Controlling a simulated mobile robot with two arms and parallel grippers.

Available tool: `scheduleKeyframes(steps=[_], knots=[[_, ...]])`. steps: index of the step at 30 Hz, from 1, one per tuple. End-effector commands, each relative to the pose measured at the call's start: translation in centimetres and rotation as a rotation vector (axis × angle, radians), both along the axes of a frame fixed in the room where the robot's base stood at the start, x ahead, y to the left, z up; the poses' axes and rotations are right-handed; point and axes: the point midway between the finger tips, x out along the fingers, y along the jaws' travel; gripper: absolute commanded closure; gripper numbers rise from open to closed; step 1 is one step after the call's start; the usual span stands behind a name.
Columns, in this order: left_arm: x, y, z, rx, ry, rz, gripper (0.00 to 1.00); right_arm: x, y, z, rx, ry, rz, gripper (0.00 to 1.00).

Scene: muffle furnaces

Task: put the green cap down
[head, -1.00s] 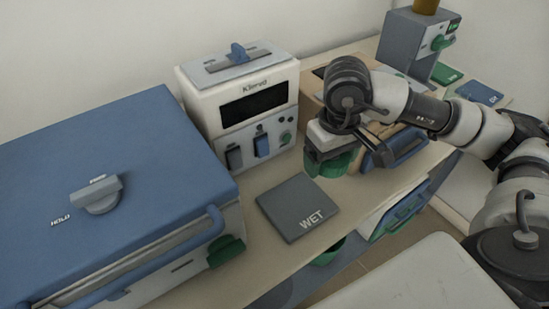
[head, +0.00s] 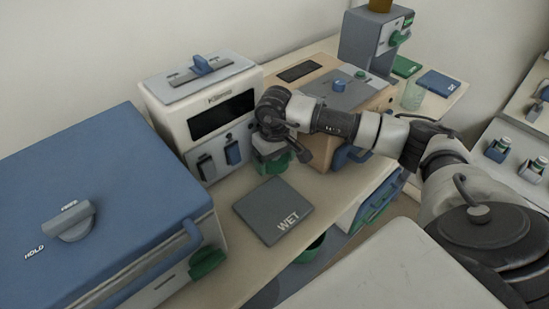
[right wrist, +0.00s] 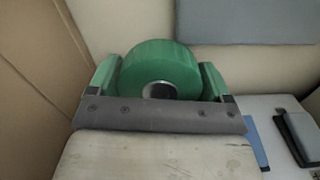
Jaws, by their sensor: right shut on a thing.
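The green cap (right wrist: 146,58) is a round green ring-like piece with a dark hole at its middle. In the right wrist view it sits between the two green fingers of my right gripper (right wrist: 158,78), which is shut on it. In the head view my right gripper (head: 276,163) is over the bench, in front of the white KSerod-type unit and just behind the dark grey WET mat (head: 262,208). The cap is hard to tell from the green fingers there. My left gripper is out of view.
A large blue-lidded furnace (head: 105,185) stands at left. The white unit (head: 180,103) with a dark display stands behind the gripper, and a tan box (head: 318,148) to its right. A clear beaker (head: 412,96) stands farther right. The WET mat is bare.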

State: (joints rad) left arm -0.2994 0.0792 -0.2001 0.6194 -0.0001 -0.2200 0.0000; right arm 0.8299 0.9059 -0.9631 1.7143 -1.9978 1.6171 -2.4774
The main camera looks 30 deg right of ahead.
Motion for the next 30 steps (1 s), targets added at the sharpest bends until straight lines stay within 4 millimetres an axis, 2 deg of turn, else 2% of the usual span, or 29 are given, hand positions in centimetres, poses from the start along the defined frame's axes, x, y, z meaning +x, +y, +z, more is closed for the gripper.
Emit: scheduleKeyframes(steps=[11,12,15,25,30], knots=[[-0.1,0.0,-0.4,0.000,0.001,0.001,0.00,0.1,0.0,-0.6,0.000,-0.003,0.000,0.47],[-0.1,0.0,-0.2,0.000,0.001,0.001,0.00,0.0,0.0,-0.5,0.000,-0.002,0.000,0.14],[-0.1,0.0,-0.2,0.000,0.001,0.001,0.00,0.0,0.0,-0.5,0.000,-0.002,0.000,0.00],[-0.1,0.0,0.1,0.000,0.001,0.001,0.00,0.1,0.0,0.2,0.000,-0.004,0.000,0.00],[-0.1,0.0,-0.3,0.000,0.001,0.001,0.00,0.2,0.0,3.1,0.001,-0.009,0.002,0.00]])
